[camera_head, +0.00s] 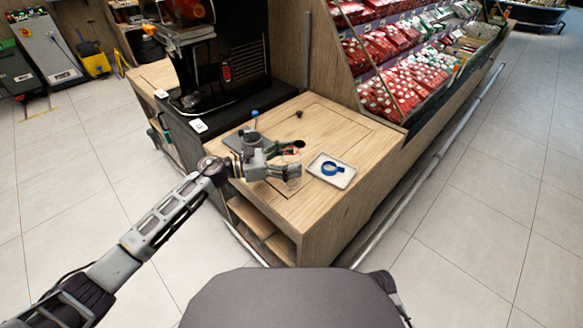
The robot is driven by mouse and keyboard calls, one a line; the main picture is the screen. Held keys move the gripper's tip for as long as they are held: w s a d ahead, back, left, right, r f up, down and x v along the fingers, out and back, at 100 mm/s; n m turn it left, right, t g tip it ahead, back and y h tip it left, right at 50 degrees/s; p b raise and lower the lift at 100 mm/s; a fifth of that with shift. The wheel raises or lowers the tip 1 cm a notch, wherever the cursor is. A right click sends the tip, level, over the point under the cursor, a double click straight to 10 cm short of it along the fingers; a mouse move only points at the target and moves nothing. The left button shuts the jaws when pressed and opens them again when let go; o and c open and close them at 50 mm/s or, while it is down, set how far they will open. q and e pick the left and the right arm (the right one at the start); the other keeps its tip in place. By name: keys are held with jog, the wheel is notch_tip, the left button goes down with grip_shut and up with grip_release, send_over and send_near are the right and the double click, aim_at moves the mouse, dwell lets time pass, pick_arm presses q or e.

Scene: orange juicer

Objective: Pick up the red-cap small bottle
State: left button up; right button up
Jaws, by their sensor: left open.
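My left gripper (293,162) reaches over the wooden counter from the left, with its fingers pointing right and apart. A small clear bottle-like shape (291,181) shows at the fingertips, partly covered by the lower finger. A small red spot (299,144) shows by the upper finger; it may be the red cap, but it is too small to be sure. I cannot tell whether the fingers touch the bottle. My right gripper is out of view.
A white tray (345,180) with a blue ring (332,169) lies just right of the gripper on the wooden counter (318,208). A small dark knob (299,114) sits behind. A black juicer machine (235,60) stands at the back left, and packed shelves (400,80) at the right.

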aim_at(291, 146)
pick_arm(q)
jog(key=shift+c, duration=0.2)
jog(key=c, duration=0.9)
jog(key=shift+r, duration=0.1)
jog(key=shift+c, duration=0.2)
jog(key=shift+r, duration=0.45)
notch_tip(291, 146, up, 8)
jog(key=shift+f+p, duration=0.1)
jog(key=shift+p, duration=0.75)
jog(key=shift+r, duration=0.55)
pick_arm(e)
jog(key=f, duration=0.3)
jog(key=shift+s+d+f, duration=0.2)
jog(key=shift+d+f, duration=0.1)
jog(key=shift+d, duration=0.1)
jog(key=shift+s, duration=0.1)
